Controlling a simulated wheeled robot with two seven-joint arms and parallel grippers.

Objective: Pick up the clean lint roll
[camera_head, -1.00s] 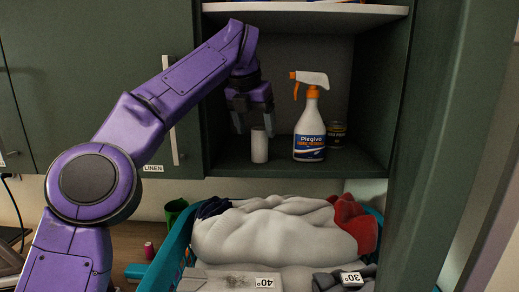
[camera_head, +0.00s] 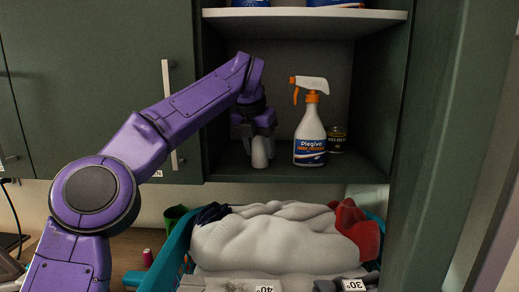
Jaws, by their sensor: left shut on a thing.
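The lint roll (camera_head: 259,158) is a small white cylinder standing upright on the lower cabinet shelf, left of the spray bottle. My left gripper (camera_head: 260,143) comes down over it from above and is shut on its upper part. The fingers hide the top of the roll. The roll's bottom end appears to be at the shelf surface. My right gripper is not in view.
A white spray bottle (camera_head: 310,135) with an orange trigger stands close to the right of the roll, with a dark can (camera_head: 337,139) behind it. An upper shelf (camera_head: 305,14) lies above. Below is a teal basket (camera_head: 170,258) heaped with laundry. Cabinet walls bound both sides.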

